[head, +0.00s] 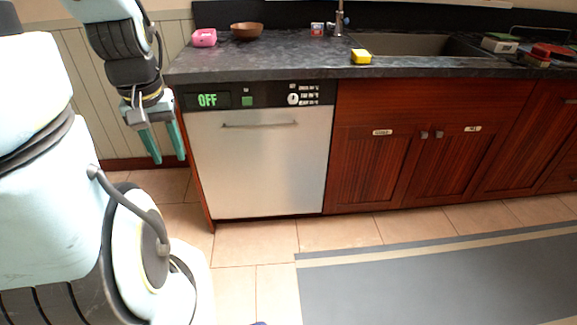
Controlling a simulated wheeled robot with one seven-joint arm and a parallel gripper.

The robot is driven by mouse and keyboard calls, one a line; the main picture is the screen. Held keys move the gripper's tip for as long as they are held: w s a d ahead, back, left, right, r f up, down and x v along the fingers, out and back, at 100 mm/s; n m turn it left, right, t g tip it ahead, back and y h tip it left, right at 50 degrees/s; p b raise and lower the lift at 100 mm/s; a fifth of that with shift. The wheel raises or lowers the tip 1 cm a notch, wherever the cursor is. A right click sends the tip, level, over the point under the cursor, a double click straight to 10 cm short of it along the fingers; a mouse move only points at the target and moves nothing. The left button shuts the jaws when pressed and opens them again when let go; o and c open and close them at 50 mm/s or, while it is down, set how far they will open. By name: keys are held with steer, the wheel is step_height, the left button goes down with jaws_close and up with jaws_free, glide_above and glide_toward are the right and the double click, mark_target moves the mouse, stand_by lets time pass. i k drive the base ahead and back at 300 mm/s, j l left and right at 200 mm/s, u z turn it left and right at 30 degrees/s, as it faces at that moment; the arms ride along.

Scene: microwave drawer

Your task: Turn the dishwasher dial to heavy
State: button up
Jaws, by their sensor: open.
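The dishwasher (262,165) has a silver door with a bar handle (260,125) and stands shut under the counter. Its black top panel holds a green "OFF" display (207,100), a green button (247,101) and a small white dial (293,99). Text lines sit to the right of the dial; they are too small to read surely. My gripper (168,159) hangs at the left, fingers pointing down, open and empty. In the picture it is left of and below the dial, and apart from the panel.
The dark counter (280,65) holds a pink item (204,37), a brown bowl (247,30), small cans (317,29) and a yellow sponge-like block (361,56) near the sink (420,45). Wooden cabinets (365,165) stand right of the dishwasher. The tiled floor before it is clear; a grey mat (440,285) lies at right.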

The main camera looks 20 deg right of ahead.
mark_target(293, 99)
steer(key=z, duration=0.9)
